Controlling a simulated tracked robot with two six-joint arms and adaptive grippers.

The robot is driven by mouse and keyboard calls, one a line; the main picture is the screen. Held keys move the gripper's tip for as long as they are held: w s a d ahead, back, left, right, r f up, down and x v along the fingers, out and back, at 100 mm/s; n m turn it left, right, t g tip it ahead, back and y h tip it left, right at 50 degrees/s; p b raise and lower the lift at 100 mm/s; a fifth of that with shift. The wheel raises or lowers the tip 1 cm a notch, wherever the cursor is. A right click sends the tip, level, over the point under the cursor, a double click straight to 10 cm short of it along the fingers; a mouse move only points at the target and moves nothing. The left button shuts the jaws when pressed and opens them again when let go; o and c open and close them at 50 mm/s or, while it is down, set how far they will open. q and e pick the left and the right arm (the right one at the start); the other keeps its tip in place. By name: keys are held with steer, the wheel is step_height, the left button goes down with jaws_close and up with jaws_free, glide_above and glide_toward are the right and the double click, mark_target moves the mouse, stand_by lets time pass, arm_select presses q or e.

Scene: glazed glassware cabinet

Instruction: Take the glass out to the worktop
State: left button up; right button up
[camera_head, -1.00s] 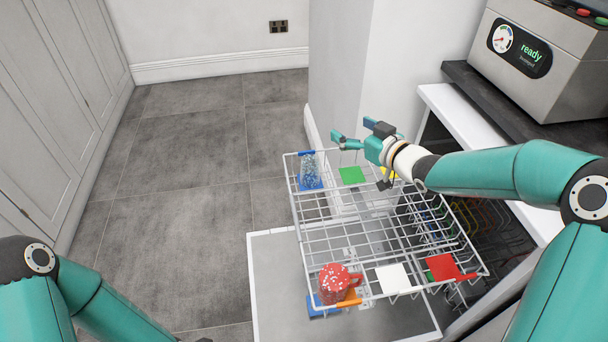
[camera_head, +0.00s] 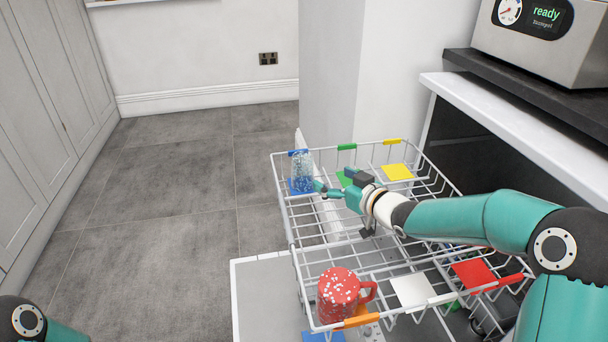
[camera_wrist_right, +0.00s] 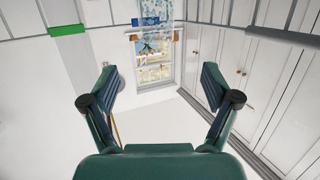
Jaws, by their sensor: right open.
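The glass (camera_head: 302,170), clear with blue and white speckles, stands upright on a blue square in the far left corner of the white wire rack (camera_head: 345,250). My right gripper (camera_head: 324,190) is low over the rack, just right of the glass, its fingers pointing at it. In the right wrist view the gripper (camera_wrist_right: 157,88) is open, nothing between its fingers, and the glass (camera_wrist_right: 152,12) shows at the top edge, beyond the fingertips. The worktop (camera_head: 540,95) is a dark slab at the right. My left gripper is out of view; only part of its arm shows.
A red speckled mug (camera_head: 338,295) stands in the rack's near left corner. White (camera_head: 412,292), red (camera_head: 473,274) and yellow (camera_head: 397,172) squares look empty. A grey machine (camera_head: 570,45) stands on the worktop. A white wall column (camera_head: 340,80) rises behind the rack; open floor lies left.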

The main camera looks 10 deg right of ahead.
mark_target(309, 162)
steer(key=x, duration=0.8)
steer(key=shift+w+f+b, duration=0.1)
steer(key=shift+b, duration=0.3)
steer(key=shift+d+r+x, duration=0.1)
steer(key=shift+r+x, duration=0.05)
steer(key=shift+x, duration=1.4)
steer(key=shift+d+r+x, duration=0.1)
steer(key=shift+x, duration=1.45)
steer(key=shift+w, duration=0.15)
steer(key=c, duration=1.3)
steer(key=shift+c, duration=0.4)
steer(key=shift+r, duration=0.15)
